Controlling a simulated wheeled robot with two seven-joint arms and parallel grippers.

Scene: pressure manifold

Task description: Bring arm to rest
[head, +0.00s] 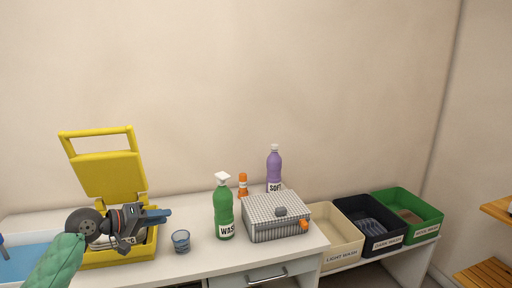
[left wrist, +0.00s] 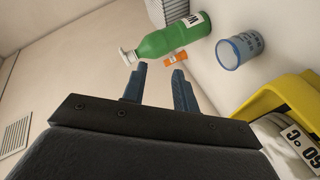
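My left gripper (head: 164,215) comes in from the lower left on a green-sleeved arm, with its blue fingers pointing right. It hangs in front of the open yellow container (head: 113,178), above the white counter. In the left wrist view the two fingers (left wrist: 158,82) are apart with nothing between them. Beyond the tips lie the green bottle (left wrist: 172,39) and a small orange bottle (left wrist: 176,58), both clear of the fingers. My right gripper is not in view.
A patterned blue cup (head: 181,241), the green wash bottle (head: 223,211), a purple bottle (head: 274,168) and a grey checked box (head: 278,226) stand on the counter (head: 207,262). Cream (head: 341,253), dark (head: 385,243) and green (head: 425,229) bins stand at right. Air above is clear.

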